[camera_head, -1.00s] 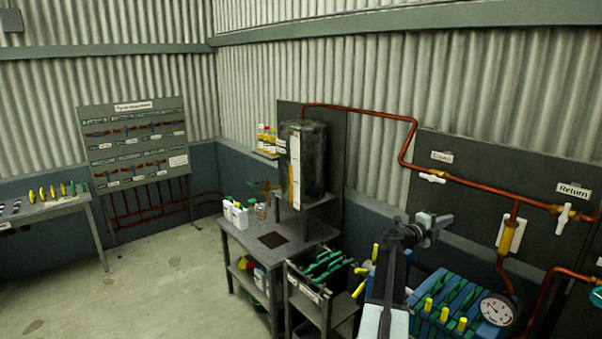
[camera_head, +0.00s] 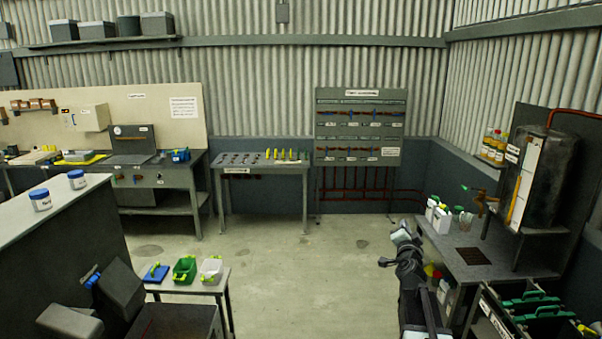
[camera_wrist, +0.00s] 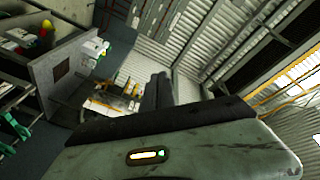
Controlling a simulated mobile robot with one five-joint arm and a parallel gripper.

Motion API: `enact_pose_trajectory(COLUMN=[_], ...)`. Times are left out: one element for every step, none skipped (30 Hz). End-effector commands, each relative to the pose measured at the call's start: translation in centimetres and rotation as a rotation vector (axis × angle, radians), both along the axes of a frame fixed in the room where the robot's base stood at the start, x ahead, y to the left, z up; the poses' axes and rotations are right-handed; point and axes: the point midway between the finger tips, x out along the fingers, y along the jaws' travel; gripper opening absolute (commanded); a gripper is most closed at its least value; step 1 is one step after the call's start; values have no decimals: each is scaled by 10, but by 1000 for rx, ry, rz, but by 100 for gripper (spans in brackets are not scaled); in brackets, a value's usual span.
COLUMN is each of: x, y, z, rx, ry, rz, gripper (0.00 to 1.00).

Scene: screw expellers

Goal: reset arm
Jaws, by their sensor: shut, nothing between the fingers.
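My arm rises from the bottom of the head view, right of the middle, and my gripper (camera_head: 400,233) is at its upper end. It is in the air over the open floor, left of the grey workbench (camera_head: 436,243). In the wrist view the two dark fingers of my gripper (camera_wrist: 158,92) stand close together, shut, with nothing seen between them. The fingertips are small and hard to make out in the head view.
The workbench carries white bottles (camera_head: 438,214) and a dark tank (camera_head: 545,180). A rack with green handles (camera_head: 535,310) stands at the lower right. A low table (camera_head: 190,287) and a grey counter (camera_head: 60,215) are at left. The middle floor (camera_head: 300,255) is clear.

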Motion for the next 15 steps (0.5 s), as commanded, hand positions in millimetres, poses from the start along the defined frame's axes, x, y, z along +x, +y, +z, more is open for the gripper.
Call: enact_pose_trajectory(x=[4,6,6,5,3,-3,-9,-17,-30,-42,-56,-78,-97,-118,-145], y=[45,70,103,127,151,182,204,226,252,270,286,302,309,310,304], z=[-17,-26,-39,-49,-61,-76,-89,-103,-122,-137,-154,-175,-192,-208,-225], rx=[-29,-47,-74,-95,-117,-149,-174,-200,-239,-268,-299,-341,-373,-402,-432], ry=[51,85,133,172,213,272,318,369,443,504,571,669,753,842,964], rz=[87,136,205,256,309,378,428,480,547,596,645,706,745,779,810], gripper=[0,0,0,0,0,0,0,0,0,0,0,0,0,0,0])
